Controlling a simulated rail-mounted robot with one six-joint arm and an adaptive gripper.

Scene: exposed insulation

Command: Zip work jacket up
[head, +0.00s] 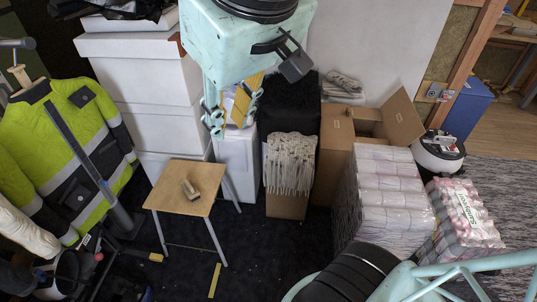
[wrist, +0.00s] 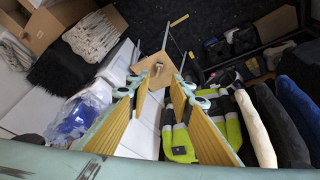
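The work jacket (head: 75,125), black and bright yellow-green with grey bands, hangs at the left of the head view. A long dark grey strip runs diagonally down its front; I cannot tell whether this is the zip, and no slider can be made out. In the wrist view the jacket (wrist: 180,142) shows beside and partly behind the right finger. My gripper (head: 230,118) is open and empty, in front of the white boxes and well to the right of the jacket. Its two yellow-padded fingers stand wide apart in the wrist view (wrist: 161,90).
A small wooden-topped stool (head: 180,190) with a small object on it stands below my gripper. White boxes (head: 125,60) are stacked between it and the jacket. Cardboard boxes (head: 335,140) and wrapped packs (head: 390,190) fill the right. Dark floor shows around the stool.

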